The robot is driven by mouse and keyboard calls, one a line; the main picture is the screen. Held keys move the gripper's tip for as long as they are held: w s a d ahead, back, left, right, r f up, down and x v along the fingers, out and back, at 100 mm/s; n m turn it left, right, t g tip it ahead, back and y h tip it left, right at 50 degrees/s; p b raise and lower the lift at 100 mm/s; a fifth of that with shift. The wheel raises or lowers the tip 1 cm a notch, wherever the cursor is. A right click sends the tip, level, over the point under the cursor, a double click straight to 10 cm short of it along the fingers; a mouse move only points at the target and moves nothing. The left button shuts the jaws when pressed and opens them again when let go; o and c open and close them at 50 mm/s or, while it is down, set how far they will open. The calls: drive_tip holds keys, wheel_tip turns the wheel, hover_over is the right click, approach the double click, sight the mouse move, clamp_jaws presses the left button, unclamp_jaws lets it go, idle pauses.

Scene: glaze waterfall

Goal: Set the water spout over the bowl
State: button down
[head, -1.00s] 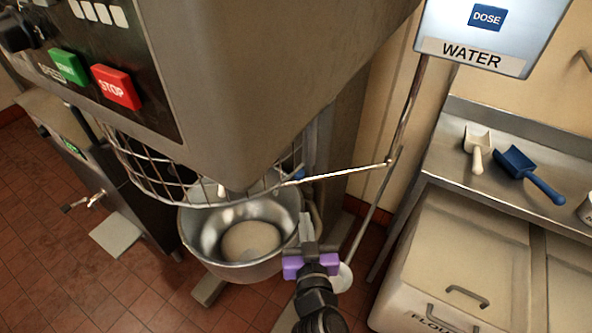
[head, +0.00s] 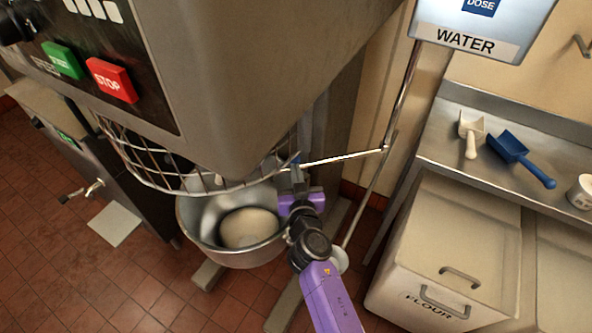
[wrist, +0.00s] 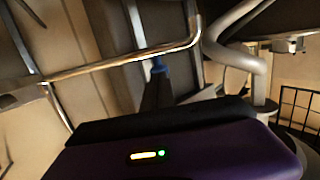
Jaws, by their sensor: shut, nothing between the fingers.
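The water spout (head: 345,158) is a thin metal pipe. It swings out from the upright pipe under the water dispenser (head: 470,35) to the bowl's right rim. The steel bowl (head: 190,225) holds pale dough (head: 248,228) and sits under the mixer's wire guard. My gripper (head: 296,170) is shut and empty at the spout's free end, beside the bowl's right rim. In the wrist view the spout (wrist: 120,65) crosses just beyond my dark fingers (wrist: 157,85), with a small blue part (wrist: 158,66) at their tips. Whether they touch the pipe I cannot tell.
The wire guard (head: 150,170) and mixer head (head: 250,80) hang close above my gripper. Tiled floor is open at lower left.

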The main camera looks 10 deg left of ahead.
sight(291, 161)
drive_tip(key=shift+w+a+f, duration=0.1)
drive_tip(key=shift+w+a, duration=0.05)
drive_tip(key=shift+w, duration=0.3)
drive_tip(key=w+b, duration=0.1)
drive_tip(key=b, duration=0.1)
drive_tip(key=w+a+b, duration=0.1)
drive_tip(key=b, duration=0.1)
drive_tip(key=w+a+m+h+b, duration=0.1)
drive_tip(key=b, duration=0.2)
drive_tip(key=shift+w, duration=0.25)
drive_tip(key=shift+w+r, duration=0.1)
drive_tip(key=shift+r, duration=0.15)
drive_tip(key=shift+d, duration=0.1)
